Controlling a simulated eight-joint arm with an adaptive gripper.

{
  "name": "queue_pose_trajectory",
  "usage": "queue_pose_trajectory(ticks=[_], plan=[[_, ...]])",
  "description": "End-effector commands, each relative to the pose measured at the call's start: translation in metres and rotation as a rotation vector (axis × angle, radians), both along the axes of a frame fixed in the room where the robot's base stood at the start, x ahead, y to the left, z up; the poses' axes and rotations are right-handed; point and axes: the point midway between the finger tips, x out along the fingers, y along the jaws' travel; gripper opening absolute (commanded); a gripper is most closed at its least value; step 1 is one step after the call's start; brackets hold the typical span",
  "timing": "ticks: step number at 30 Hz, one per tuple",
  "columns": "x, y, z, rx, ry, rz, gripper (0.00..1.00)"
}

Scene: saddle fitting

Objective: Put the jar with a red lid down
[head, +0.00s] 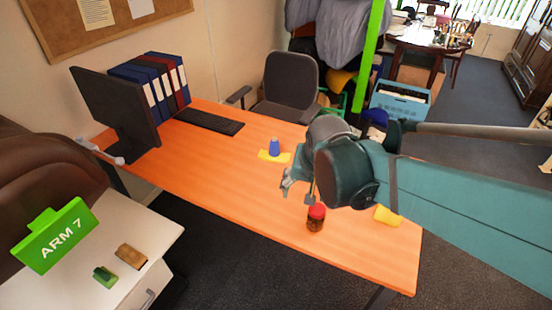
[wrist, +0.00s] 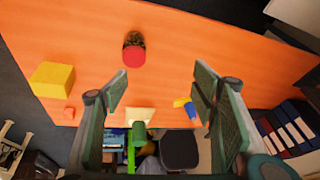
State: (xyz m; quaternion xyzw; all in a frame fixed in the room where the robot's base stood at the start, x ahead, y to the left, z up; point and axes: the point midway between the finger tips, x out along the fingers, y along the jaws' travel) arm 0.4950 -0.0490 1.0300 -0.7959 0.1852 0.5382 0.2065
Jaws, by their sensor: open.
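The jar with a red lid (head: 316,218) stands upright on the orange table (head: 215,165), close to its front edge. In the wrist view the jar (wrist: 133,49) sits beyond the fingertips, left of centre, with its red lid towards me. My gripper (head: 298,191) is above the table, just behind and left of the jar. In the wrist view my gripper (wrist: 160,88) has its two fingers wide apart with nothing between them. The jar is apart from both fingers. In the head view my arm partly hides the gripper.
A monitor, keyboard and binders occupy the left end. The table's middle left is clear.

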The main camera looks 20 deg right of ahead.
Motion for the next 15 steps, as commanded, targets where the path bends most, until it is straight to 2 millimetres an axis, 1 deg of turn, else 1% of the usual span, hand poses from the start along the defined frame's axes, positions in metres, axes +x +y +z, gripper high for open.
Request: queue_pose_trajectory(ticks=[1, 15], plan=[[-0.005, 0.004, 0.004, -0.008, -0.013, 0.031, 0.58], [-0.035, 0.032, 0.042, -0.11, -0.14, 0.33, 0.58]])
